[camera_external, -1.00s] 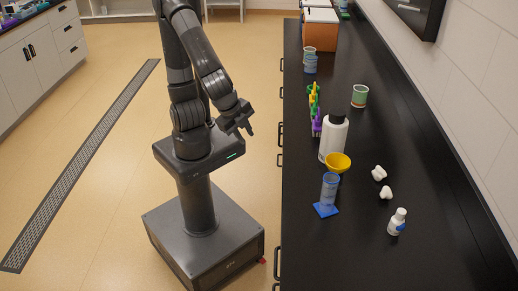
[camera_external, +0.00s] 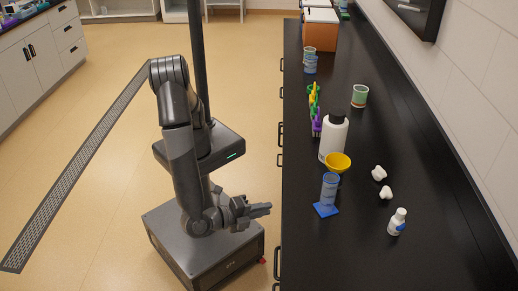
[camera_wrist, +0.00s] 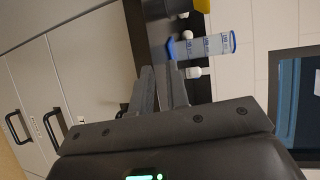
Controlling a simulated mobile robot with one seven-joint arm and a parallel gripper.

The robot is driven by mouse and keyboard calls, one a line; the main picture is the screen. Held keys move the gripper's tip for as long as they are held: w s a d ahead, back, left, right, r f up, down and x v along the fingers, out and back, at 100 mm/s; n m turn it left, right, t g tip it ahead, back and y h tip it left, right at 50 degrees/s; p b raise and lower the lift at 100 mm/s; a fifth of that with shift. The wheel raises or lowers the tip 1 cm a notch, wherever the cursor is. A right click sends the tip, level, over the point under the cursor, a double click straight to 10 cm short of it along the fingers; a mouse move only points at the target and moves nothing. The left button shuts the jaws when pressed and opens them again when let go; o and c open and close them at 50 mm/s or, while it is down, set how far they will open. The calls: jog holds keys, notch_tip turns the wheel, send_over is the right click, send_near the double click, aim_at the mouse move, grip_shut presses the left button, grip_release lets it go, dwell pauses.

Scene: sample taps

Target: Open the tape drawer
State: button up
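The drawer fronts are on the left side of the bench and are hidden in the outside view, where only their black handles show, such as a near handle (camera_external: 277,262). In the wrist view, pale drawer fronts (camera_wrist: 38,75) carry two dark handles (camera_wrist: 53,130) (camera_wrist: 13,125). Small labels sit by the handles, too small to read, so I cannot tell which is the tape drawer. My gripper (camera_external: 268,209) is low beside the bench, pointing at it, apart from the handles. Its fingers (camera_wrist: 162,72) look parted with a narrow empty gap in the wrist view.
On the black bench top (camera_external: 420,250) stand a blue cylinder (camera_external: 329,188), a yellow funnel (camera_external: 338,163), a white bottle (camera_external: 333,140) and a small bottle (camera_external: 397,222). The bench edge is just right of my gripper. The floor (camera_external: 90,220) to the left is clear.

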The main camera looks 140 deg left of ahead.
aim_at(276, 261)
jog(key=w+d+f+m+t, duration=0.2)
jog(key=d+f+m+t, duration=0.1)
jog(key=d+f+t, duration=0.25)
jog(key=w+d+f+m+t, duration=0.2)
jog(key=d+f+t, duration=0.3)
jog(key=d+f, duration=0.15)
jog(key=shift+g+h, duration=0.25)
jog(key=shift+h, duration=0.15)
jog(key=x, duration=1)
jog(key=shift+w+a+f, duration=0.15)
jog(key=shift+a+f, duration=0.1)
jog(key=shift+a, duration=0.1)
grip_shut()
